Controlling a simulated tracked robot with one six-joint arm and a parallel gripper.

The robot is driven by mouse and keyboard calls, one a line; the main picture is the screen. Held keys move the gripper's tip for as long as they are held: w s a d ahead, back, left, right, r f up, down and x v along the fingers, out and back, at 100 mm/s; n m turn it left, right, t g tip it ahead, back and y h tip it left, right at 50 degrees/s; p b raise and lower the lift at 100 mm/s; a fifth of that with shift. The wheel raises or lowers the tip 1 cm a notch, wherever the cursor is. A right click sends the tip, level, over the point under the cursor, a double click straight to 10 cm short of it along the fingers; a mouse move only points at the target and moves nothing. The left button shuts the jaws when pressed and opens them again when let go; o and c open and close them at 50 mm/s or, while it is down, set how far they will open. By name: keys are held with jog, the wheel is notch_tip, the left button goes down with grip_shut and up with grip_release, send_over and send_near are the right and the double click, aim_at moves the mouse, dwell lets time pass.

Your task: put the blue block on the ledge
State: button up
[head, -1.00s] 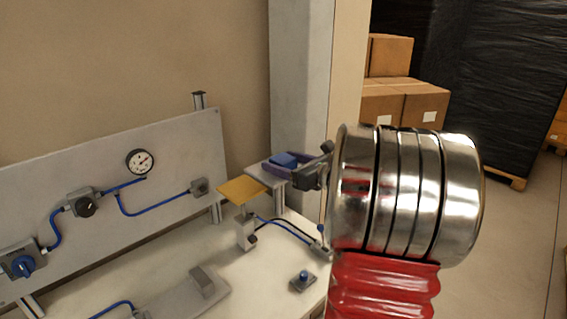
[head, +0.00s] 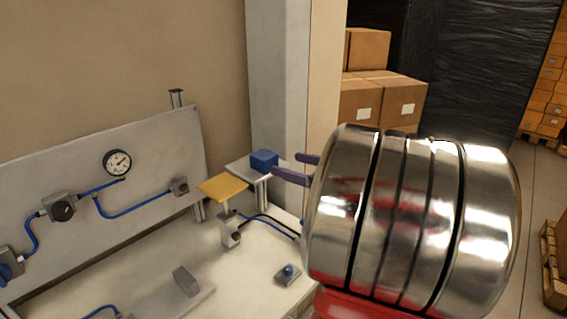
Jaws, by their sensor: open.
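The blue block (head: 263,161) rests on a small light-grey ledge (head: 240,169) held up on a post at the back right of the bench. My gripper (head: 285,165) is just right of the block. Its two purple fingers are apart, with their tips pointing left toward the block and nothing seen between them. The block appears clear of the fingers, though the lower fingertip is very near it in the picture. My large metal wrist hides what lies behind and right of the fingers.
A yellow plate (head: 222,189) stands on a post left of the ledge. A grey panel (head: 130,175) with a gauge (head: 117,162) and blue hoses leans behind the bench. A pillar (head: 278,80) rises behind the ledge. Cardboard boxes (head: 380,100) stand farther back.

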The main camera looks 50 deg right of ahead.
jog(key=shift+s+r, duration=0.1)
jog(key=shift+s, duration=0.4)
dwell(0.5)
jog(key=w+a+f+n+g+y, duration=0.1)
jog(key=w+a+n+g+y, duration=0.15)
jog(key=a+n, duration=0.85)
jog(key=w+a+f+n+g+y, duration=0.1)
jog(key=a+n+g+y, duration=0.3)
jog(key=a, duration=1.2)
jog(key=s+a+f+n+g+h, duration=0.2)
jog(key=s+a+n, duration=0.3)
jog(key=n, duration=0.5)
jog(key=s+a+f+n+g+h, duration=0.2)
jog(key=s+a+f+n+h, duration=0.2)
jog(key=s+n, duration=0.4)
jog(key=a+n, duration=0.1)
jog(key=n, duration=0.1)
jog(key=shift+s+a+f+n+h, duration=0.2)
jog(key=shift+f+n+h, duration=0.1)
jog(key=shift+n+h, duration=0.1)
jog(key=shift+c, duration=0.2)
